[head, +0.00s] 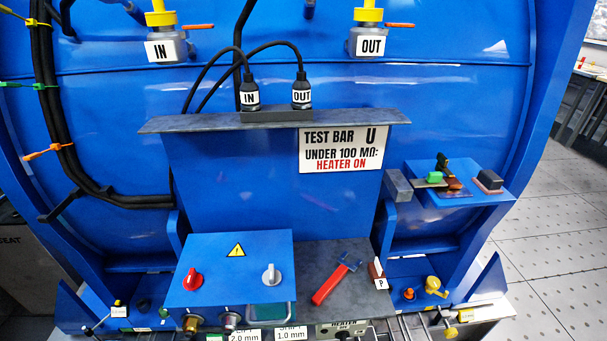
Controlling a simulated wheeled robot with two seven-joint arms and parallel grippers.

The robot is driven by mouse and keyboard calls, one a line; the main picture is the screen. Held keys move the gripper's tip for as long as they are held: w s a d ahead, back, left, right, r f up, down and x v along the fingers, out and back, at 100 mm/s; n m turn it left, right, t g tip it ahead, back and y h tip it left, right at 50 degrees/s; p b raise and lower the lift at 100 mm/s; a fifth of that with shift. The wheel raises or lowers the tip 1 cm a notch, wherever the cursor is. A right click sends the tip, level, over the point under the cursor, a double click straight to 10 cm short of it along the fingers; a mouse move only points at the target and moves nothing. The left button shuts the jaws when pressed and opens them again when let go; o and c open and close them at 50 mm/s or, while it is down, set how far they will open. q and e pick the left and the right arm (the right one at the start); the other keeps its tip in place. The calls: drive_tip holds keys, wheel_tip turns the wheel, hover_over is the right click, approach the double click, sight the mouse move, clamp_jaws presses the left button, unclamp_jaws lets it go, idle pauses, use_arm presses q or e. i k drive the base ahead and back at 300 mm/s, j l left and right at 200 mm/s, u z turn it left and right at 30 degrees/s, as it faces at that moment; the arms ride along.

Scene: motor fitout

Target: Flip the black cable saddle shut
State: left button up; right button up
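A thick black cable bundle (48,90) runs down the left side of the blue machine and bends right along its lower part. A black piece that looks like the cable saddle (60,206) sticks out to the lower left at the bend of the bundle. Its flap appears to stand away from the cables, but black on black makes its exact shape hard to tell. Neither of my grippers is in view.
Yellow, green and orange ties (45,152) stick out from the bundle. A blue control box (232,270) with knobs and a red-handled tool (330,285) are at the lower middle. A blue shelf (445,205) with small parts is at right. Space before the bend looks clear.

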sight(43, 219)
drive_tip(key=j, duration=0.6)
drive_tip(key=j+z, duration=0.15)
drive_tip(key=j, duration=0.4)
drive_tip(key=k+j, duration=0.1)
drive_tip(key=j, duration=0.5)
drive_tip(key=j+z, duration=0.15)
drive_tip(key=j, duration=0.4)
drive_tip(key=k+j, duration=0.15)
drive_tip(key=j, duration=0.45)
drive_tip(key=k+j+z, duration=0.15)
drive_tip(key=j, duration=0.4)
drive_tip(key=i, duration=0.05)
